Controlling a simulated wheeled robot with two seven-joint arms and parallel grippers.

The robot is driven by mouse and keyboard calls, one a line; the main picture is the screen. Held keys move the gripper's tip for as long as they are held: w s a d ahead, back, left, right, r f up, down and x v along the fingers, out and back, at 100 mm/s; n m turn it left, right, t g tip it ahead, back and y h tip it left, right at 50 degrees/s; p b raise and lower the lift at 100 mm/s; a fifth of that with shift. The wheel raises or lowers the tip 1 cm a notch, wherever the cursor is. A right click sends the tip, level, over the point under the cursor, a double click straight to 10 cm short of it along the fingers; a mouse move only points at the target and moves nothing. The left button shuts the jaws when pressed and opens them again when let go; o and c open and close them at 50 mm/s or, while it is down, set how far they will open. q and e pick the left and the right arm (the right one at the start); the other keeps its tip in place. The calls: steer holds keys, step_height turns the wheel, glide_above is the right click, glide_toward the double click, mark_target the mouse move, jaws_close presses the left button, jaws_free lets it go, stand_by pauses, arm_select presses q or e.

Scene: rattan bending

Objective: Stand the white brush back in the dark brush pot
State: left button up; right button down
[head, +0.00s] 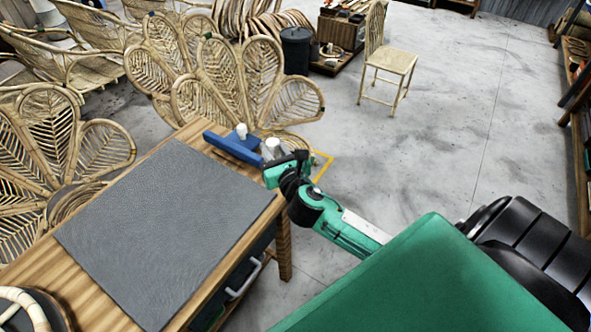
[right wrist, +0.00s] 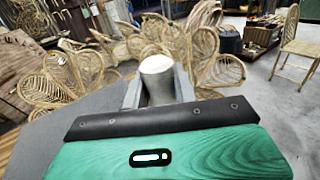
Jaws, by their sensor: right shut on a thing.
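My right gripper (head: 274,157) is over the far right corner of the wooden table and is shut on a pale, upright cylinder, which I take to be the white brush (head: 273,146). In the right wrist view the cylinder (right wrist: 157,80) stands between the two grey fingers, with a cream, rounded top and a greyer body. Its lower part is hidden behind the gripper. I cannot pick out the dark brush pot with certainty; it may be hidden by the gripper. My left gripper is not in view.
A blue tool with a white knob (head: 232,150) lies by the table's far edge, close left of my right gripper. A bare grey mat (head: 165,225) covers most of the table (head: 140,160). Fan-shaped rattan chair backs (head: 240,75) stand just beyond.

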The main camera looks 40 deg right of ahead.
steer(key=w+d+r+m+g+h+b, duration=0.1)
steer(key=w+d+m+h+b, duration=0.4)
steer(key=w+d, duration=0.7)
steer(key=f+b, duration=0.1)
steer(key=f, duration=0.5)
steer(key=f+n+b, duration=0.1)
steer(key=f+b, duration=0.1)
steer(key=f, duration=0.4)
steer(key=f+n+y+b, duration=0.1)
steer(key=f+b, duration=0.1)
steer(key=f, duration=0.5)
steer(key=shift+s+d, duration=0.25)
steer(key=shift+d, duration=0.1)
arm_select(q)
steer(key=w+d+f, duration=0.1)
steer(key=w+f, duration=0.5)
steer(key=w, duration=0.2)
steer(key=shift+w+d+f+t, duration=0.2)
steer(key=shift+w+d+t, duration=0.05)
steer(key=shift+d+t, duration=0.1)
arm_select(e)
steer(key=shift+f, duration=0.3)
steer(key=shift+f, duration=0.1)
steer(key=c, duration=1.1)
jaws_free()
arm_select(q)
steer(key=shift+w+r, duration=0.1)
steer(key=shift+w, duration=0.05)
arm_select(e)
steer(key=shift+s, duration=0.1)
